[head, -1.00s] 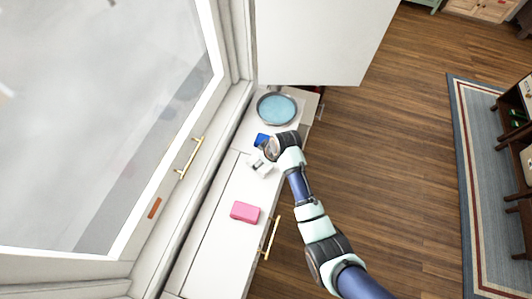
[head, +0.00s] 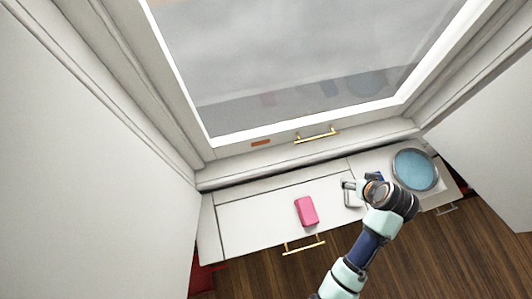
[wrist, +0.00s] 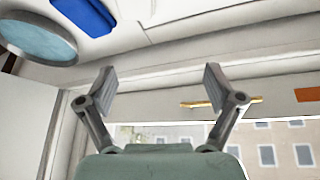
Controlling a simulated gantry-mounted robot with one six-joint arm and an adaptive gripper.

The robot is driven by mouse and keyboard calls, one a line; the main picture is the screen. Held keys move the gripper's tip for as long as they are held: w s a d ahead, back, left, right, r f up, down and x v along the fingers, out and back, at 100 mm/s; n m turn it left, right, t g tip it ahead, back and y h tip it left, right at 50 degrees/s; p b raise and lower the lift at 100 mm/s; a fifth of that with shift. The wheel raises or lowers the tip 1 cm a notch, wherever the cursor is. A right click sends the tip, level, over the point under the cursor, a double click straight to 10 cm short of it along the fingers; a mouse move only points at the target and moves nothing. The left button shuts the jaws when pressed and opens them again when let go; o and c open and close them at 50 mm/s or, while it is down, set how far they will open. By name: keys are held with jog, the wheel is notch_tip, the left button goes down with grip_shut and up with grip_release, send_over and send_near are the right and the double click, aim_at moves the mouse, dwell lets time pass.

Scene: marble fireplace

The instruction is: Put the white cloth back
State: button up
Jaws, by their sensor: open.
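My gripper (head: 349,195) is over the white counter under the window, between a pink block and a blue item. In the wrist view its two fingers (wrist: 160,85) are spread wide with nothing between them. I cannot make out a white cloth for certain. A pale patch (wrist: 162,10) at the top of the wrist view, beside the blue item (wrist: 86,14), may be cloth or part of the counter. My gripper and wrist hide part of the counter in the head view.
The pink block (head: 306,211) lies on the counter (head: 250,220) to the left. A round pan with a teal inside (head: 415,169) is at the right end. Brass handles sit on the window frame (head: 316,135) and counter front (head: 304,244). White panels stand at both sides.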

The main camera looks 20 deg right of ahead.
jog(key=w+a+r+n+t, duration=0.1)
jog(key=w+a+r+t, duration=0.1)
jog(key=w+a+r, duration=0.45)
jog(key=w+a+r+n+t, duration=0.1)
jog(key=w+a+r, duration=0.2)
jog(key=a, duration=0.6)
jog(key=a+r+n+t+y, duration=0.1)
jog(key=a+r+t, duration=0.1)
jog(key=a+r, duration=0.5)
jog(key=s+a+r+n+t+y, duration=0.1)
jog(key=a+r+t, duration=0.2)
jog(key=a+r, duration=0.4)
jog(key=a, duration=0.6)
jog(key=shift+s, duration=0.1)
notch_tip(320, 180, up, 26)
jog(key=p, duration=2.6)
jog(key=shift+d, duration=0.2)
